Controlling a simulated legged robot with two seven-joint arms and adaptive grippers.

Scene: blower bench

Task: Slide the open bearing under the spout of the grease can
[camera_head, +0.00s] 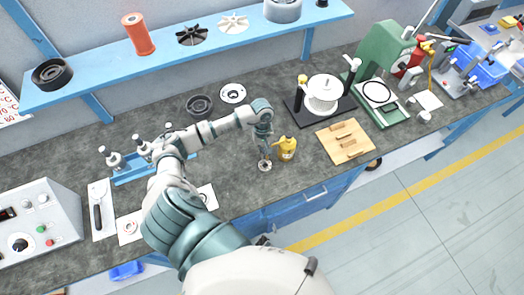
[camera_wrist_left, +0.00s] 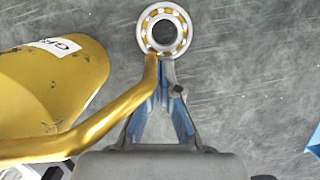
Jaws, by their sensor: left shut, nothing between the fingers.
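The open bearing (camera_wrist_left: 183,29) is a metal ring with gold-coloured cage and pale balls, lying flat on the dark bench. It also shows in the head view (camera_head: 265,166), just below my left gripper (camera_head: 264,156). The yellow grease can (camera_head: 287,149) stands right of the gripper there. In the left wrist view the can (camera_wrist_left: 50,80) is at left, and its curved spout (camera_wrist_left: 105,125) ends at the bearing's lower-left rim. My left gripper (camera_wrist_left: 167,72) is shut and empty, its tips at or very near the bearing's near edge; contact is unclear. My right gripper is not visible.
A wooden board (camera_head: 344,141) with several small pieces lies right of the can. A white pot (camera_head: 322,94) on a black base stands behind it. A blue rack (camera_head: 130,175) and a control box (camera_head: 38,225) are at left. The bench's front edge is close below the bearing.

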